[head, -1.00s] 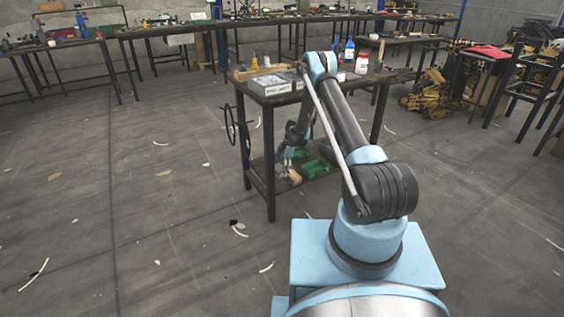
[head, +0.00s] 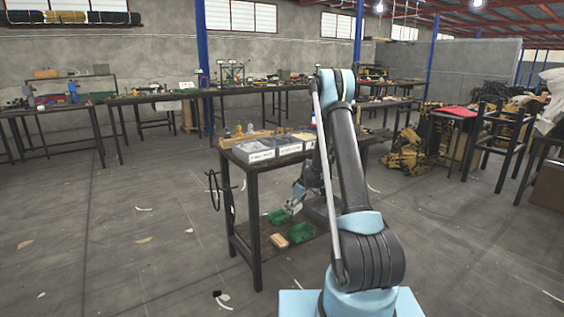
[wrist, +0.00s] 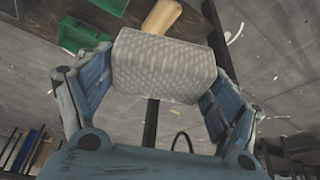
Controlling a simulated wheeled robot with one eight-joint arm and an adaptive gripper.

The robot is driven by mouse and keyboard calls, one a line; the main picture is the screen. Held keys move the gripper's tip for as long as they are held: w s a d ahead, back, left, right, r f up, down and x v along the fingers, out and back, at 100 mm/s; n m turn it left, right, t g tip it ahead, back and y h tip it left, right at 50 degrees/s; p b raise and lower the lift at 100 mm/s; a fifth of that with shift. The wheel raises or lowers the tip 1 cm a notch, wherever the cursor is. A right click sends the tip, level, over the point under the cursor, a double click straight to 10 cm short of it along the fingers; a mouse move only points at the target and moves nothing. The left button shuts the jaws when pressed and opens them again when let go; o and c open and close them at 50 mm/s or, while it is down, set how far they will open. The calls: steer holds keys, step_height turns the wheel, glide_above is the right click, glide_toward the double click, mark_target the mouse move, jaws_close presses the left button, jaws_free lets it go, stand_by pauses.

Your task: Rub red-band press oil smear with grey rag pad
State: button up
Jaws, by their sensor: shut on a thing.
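My gripper (wrist: 158,82) is shut on a pale grey, textured block, the grey rag pad (wrist: 165,62), in the wrist view. One finger presses on each side of the pad. In the head view my gripper (head: 296,200) hangs low by the workbench, over its lower shelf (head: 262,256) or just in front of it; the exact gap cannot be told. The pad is too small to make out there. I cannot make out a red-band press or an oil smear in either current view.
The dark workbench (head: 240,184) carries grey labelled bins (head: 255,152). Green trays (head: 300,233) and a tan block (head: 279,240) lie on its lower shelf. A red-topped stand (head: 455,112) and black frames stand at right. The floor at left is mostly free.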

steer(key=s+d+r+m+t+h, duration=0.2)
steer(key=s+d+r+m+h, duration=0.3)
steer(key=d+r+m, duration=0.6)
steer(key=s+d+f+y, duration=0.1)
steer(key=s+d+f, duration=0.1)
steer(key=s+f, duration=0.5)
steer(key=w+a+f+n+g+y, duration=0.2)
steer(key=w+a+f+n+g, duration=0.25)
steer(key=a+f+n, duration=0.85)
steer(key=w+a+f+n+g+y, duration=0.25)
steer(key=w+a+f+n, duration=0.35)
steer(key=a+f+n, duration=0.75)
steer(key=shift+m+h, duration=0.25)
steer(key=shift+m, duration=0.6)
steer(key=f, duration=0.1)
steer(key=a+f, duration=0.1)
steer(key=f, duration=0.1)
steer(key=a+f, duration=0.1)
steer(key=f, duration=0.1)
steer(key=shift+w+f, duration=0.1)
steer(key=shift+w, duration=0.05)
steer(key=o, duration=0.9)
steer(key=shift+c, duration=0.2)
